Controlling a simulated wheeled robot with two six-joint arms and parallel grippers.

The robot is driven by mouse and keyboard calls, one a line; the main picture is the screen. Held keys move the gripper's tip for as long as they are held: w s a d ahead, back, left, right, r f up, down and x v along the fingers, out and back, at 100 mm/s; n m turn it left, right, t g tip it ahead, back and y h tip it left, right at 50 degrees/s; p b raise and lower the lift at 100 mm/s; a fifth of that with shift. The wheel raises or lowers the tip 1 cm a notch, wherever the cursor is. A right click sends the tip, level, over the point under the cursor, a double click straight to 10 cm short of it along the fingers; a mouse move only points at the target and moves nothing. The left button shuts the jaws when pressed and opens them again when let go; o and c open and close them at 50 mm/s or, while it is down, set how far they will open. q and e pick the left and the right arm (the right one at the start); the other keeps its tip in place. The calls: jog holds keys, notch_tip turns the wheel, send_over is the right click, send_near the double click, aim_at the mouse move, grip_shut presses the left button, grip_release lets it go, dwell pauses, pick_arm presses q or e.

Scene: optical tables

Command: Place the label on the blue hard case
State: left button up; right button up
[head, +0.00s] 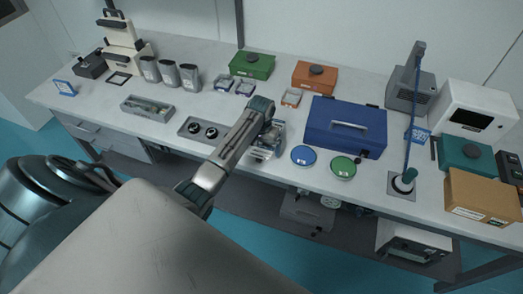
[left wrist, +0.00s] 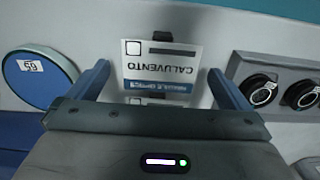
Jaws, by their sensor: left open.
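In the head view my left gripper (head: 266,142) is over the table's front part, left of the blue hard case, and mostly hides the label there. The blue hard case (head: 322,124) lies closed on the table, with a pale handle on its lid. My right gripper is not in view.
A blue round tin (head: 303,155) and a green one (head: 343,167) lie in front of the case. A grey block with two black knobs (head: 201,130) is left of my gripper. Green (head: 252,64) and orange (head: 314,76) boxes stand behind.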

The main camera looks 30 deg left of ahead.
pick_arm(q)
jog(key=shift+f, duration=0.25)
dwell(0.5)
jog(key=c, duration=1.1)
jog(key=shift+r, duration=0.1)
